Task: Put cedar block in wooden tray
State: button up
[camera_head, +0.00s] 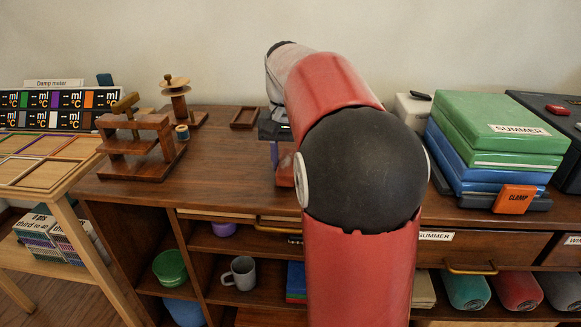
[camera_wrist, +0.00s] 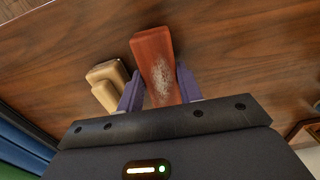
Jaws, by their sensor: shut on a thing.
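The cedar block (camera_wrist: 155,65) is reddish-brown with a pale worn patch. It sits between the two purple fingers of my gripper (camera_wrist: 158,88), which is shut on it. In the head view the block (camera_head: 285,174) shows partly behind my arm, below my gripper (camera_head: 275,153), over or on the brown cabinet top; I cannot tell whether it touches the top. The small dark wooden tray (camera_head: 244,117) lies on the cabinet top, to the left of and behind my gripper. Its inside looks empty.
Tan wooden pieces (camera_wrist: 105,84) lie beside the block in the wrist view. A wooden rack (camera_head: 137,150) and a spool stand (camera_head: 178,100) stand to the left. Stacked green and blue boxes (camera_head: 490,150) stand to the right. The cabinet top (camera_head: 222,160) between rack and gripper is clear.

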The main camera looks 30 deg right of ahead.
aim_at(287, 162)
jog(key=shift+f, duration=0.4)
jog(key=shift+f, duration=0.1)
jog(key=o, duration=1)
notch_tip(287, 162, up, 12)
